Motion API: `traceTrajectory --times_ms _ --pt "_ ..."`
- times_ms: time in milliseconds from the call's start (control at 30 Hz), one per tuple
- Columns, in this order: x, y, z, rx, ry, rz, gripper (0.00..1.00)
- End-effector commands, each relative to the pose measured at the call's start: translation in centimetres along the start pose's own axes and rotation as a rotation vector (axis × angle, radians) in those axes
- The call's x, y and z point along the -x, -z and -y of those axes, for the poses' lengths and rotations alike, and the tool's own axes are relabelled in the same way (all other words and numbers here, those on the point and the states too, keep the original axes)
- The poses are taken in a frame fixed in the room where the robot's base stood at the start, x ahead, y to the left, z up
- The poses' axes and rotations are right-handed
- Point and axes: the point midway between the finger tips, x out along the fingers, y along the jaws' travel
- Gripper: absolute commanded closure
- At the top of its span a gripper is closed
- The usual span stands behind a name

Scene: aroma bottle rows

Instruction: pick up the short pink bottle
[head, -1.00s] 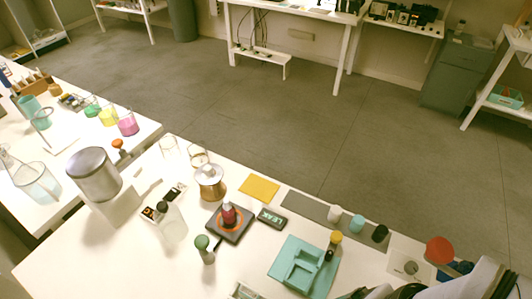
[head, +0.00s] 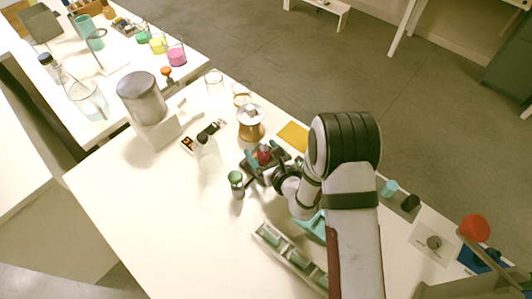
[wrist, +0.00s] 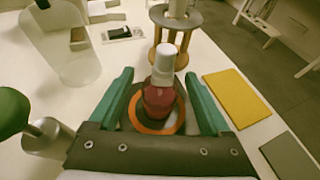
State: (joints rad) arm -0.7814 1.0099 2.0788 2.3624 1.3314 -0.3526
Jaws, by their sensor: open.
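The short pink bottle, dark pinkish red with a pale cap, stands upright in the wrist view (wrist: 158,100). It is on a dark square plate with an orange ring (wrist: 138,125). My gripper (wrist: 158,82) is open, with one teal finger on each side of the bottle. I cannot tell whether either finger touches it. In the head view my gripper (head: 263,162) is over the plate, and only a small red part of the bottle (head: 264,155) shows between the fingers.
A green-topped metal bottle (head: 236,182) stands close left of my gripper. A clear bottle (head: 207,155) and a brass-coloured stand (head: 250,128) are behind. A yellow card (head: 293,136) lies to the right, and a compartment tray (head: 268,232) is in front. The left front table is clear.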

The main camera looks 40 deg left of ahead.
Motion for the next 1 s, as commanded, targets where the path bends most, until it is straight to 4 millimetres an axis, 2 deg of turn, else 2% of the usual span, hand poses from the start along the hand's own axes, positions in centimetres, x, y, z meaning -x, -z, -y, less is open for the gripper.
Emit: traceTrajectory --times_ms 100,333,700,800,1000 --pt "-1.6 0.0 0.0 0.000 -0.001 0.001 0.18" --pt "-1.9 0.0 0.0 -0.001 0.000 0.000 0.18" --pt "-1.9 -0.1 0.0 -0.001 0.000 0.001 0.85" --pt "-1.9 -0.1 0.0 -0.001 0.000 0.001 1.00" --pt "-1.9 -0.1 0.1 -0.001 0.000 0.001 1.00"
